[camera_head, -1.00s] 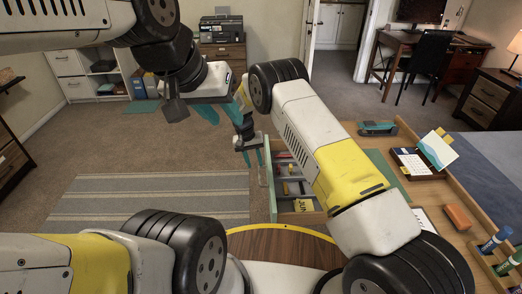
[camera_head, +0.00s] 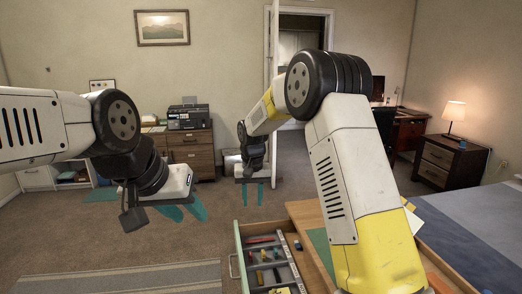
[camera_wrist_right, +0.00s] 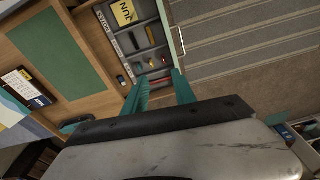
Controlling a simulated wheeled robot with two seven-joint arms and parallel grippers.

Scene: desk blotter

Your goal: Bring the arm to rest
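My left gripper (camera_head: 184,212) is at the left in the head view. Its two teal fingers point down and stand apart, with nothing between them. My right gripper (camera_head: 252,194) hangs beyond the open drawer (camera_head: 240,262) of the desk, fingers down. In the right wrist view the teal fingers of my right gripper (camera_wrist_right: 160,92) are apart and empty, and the drawer (camera_wrist_right: 166,22) lies below and beyond them. The drawer has grey compartments with several small items and a yellow note (camera_wrist_right: 124,12). The right forearm hides much of the desk in the head view.
The desk (camera_wrist_right: 62,20) has a green blotter (camera_wrist_right: 58,48) and a calendar (camera_wrist_right: 20,84) on it. A striped rug (camera_head: 130,282) lies on the floor left of the drawer. A wooden cabinet with a printer (camera_head: 187,117) stands at the back. The carpet between is clear.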

